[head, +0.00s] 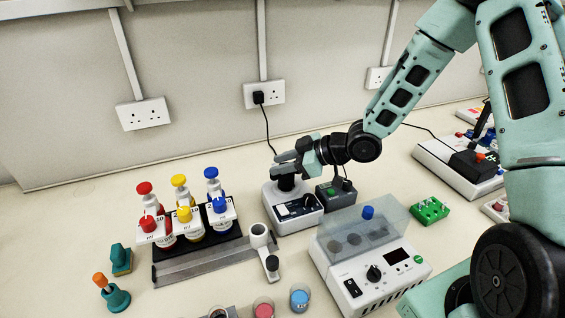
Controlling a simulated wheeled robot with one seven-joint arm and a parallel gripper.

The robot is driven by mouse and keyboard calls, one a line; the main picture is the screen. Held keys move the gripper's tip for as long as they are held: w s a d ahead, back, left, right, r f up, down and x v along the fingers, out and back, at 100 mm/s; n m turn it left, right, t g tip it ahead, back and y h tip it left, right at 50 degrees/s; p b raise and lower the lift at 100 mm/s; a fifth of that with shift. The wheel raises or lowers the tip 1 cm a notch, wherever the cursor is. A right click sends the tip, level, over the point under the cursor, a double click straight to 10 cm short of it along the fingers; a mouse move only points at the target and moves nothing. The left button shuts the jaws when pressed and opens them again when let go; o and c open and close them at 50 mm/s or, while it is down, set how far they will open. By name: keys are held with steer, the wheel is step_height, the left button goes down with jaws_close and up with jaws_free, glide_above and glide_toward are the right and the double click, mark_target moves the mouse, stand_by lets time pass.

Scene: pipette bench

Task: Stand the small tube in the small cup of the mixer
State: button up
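The mixer (293,212) is a small white box with a dark front panel, standing mid-bench behind the clear-lidded device. Its dark round cup (287,184) is on top, partly covered by my gripper. My gripper (281,164) comes in from the right, with its fingertips pointing left just above the cup. The fingers hide the space between them, so I cannot tell whether they are apart or closed on something. I cannot make out the small tube at the gripper.
A white device with a clear lid (362,230) stands close in front of the mixer. A dark stand (200,258) with several colour-capped bottles is at left. A grey box (334,193) adjoins the mixer. Beakers (299,298) are at the front edge.

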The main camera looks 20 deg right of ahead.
steer(key=v, duration=1.7)
steer(key=shift+d+r, duration=0.15)
steer(key=shift+r, duration=0.05)
steer(key=shift+s, duration=0.15)
